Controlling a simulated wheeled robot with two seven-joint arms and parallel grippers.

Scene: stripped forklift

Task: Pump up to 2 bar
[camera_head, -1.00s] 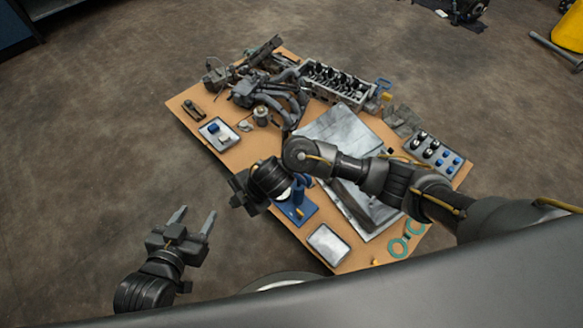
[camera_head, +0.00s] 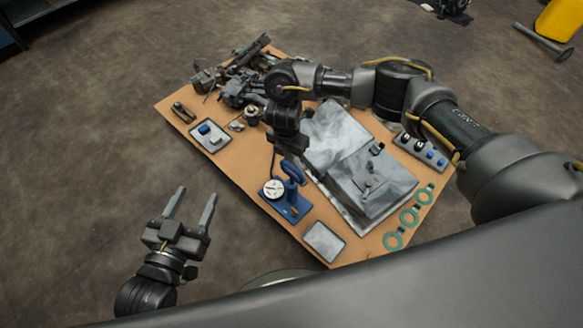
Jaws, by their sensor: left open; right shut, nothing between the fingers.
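A blue hand pump (camera_head: 291,190) with an upright body and a looped blue handle at its top stands on a blue base plate near the table's front-left edge. A round white gauge (camera_head: 273,188) sits at its left; its reading is too small to tell. A dark hose runs up from the gauge. My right gripper (camera_head: 287,150) points down just behind and above the pump handle, shut and empty; its fingertips are hard to make out. I cannot tell whether it touches the handle. My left gripper (camera_head: 188,208) is open and empty, off the table at the lower left.
The brown table (camera_head: 245,180) holds a large grey metal block (camera_head: 370,182) right of the pump. A small tray (camera_head: 324,242) lies in front, green rings (camera_head: 409,217) at the right, and a parts tray (camera_head: 209,136) at the left. Engine parts crowd the back.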

